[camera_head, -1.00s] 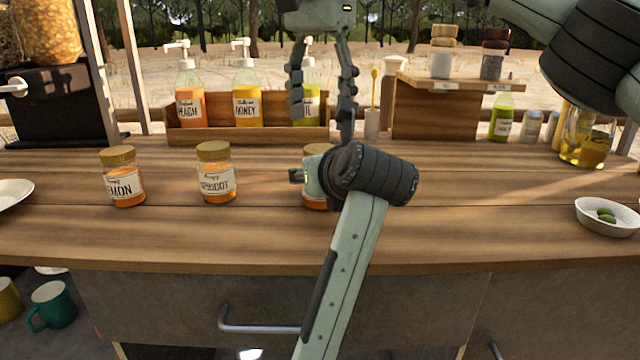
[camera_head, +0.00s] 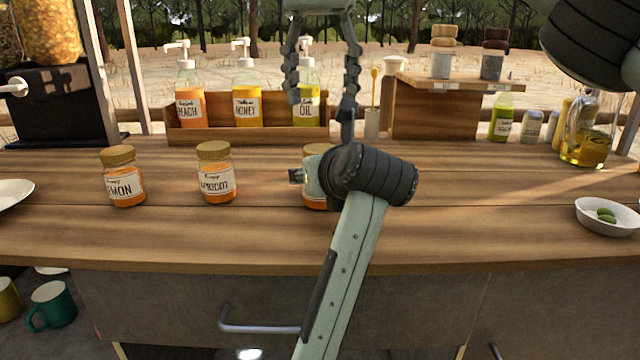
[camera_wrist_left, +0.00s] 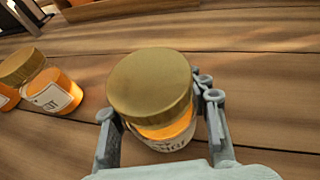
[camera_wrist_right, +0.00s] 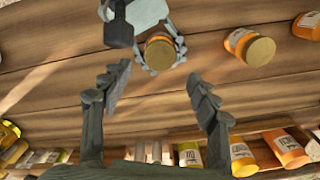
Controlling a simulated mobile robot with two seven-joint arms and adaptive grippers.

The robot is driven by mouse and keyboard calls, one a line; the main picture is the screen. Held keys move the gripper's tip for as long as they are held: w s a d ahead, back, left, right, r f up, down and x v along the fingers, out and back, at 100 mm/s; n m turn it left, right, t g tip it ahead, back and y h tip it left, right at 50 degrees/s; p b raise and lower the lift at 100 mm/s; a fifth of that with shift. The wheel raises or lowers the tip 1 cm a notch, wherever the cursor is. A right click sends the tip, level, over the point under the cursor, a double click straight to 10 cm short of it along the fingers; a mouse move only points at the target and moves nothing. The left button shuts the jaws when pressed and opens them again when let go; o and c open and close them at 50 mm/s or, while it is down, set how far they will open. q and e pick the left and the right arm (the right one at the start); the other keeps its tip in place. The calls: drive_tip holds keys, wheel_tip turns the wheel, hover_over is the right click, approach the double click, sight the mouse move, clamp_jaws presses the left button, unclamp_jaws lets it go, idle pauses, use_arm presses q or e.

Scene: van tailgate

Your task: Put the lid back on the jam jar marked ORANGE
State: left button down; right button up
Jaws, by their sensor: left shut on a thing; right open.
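A jam jar (camera_head: 315,190) stands on the counter behind my left forearm. My left gripper (camera_head: 308,177) is shut around its side. In the left wrist view, its gold lid (camera_wrist_left: 150,85) sits on top of the orange jar; whether it is fully seated or screwed tight I cannot tell. Its label is mostly hidden, so I cannot read it. My right gripper (camera_head: 320,118) is open and empty, above and behind the jar, pointing down. In the right wrist view, the held jar's lid (camera_wrist_right: 160,53) shows beyond the open fingers.
Lidded jars marked LEMON (camera_head: 123,178) and APRICOT (camera_head: 216,173) stand to the left. Pump bottles sit in a wooden rack (camera_head: 245,133) at the back. A white bowl (camera_head: 608,228) is at the right. The counter between jar and bowl is clear.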

sight(321, 148)
wheel_tip(321, 148, down, 7)
drive_tip(key=shift+f, duration=0.15)
idle(0.4)
drive_tip(key=c, duration=1.2)
drive_tip(key=m, duration=0.3)
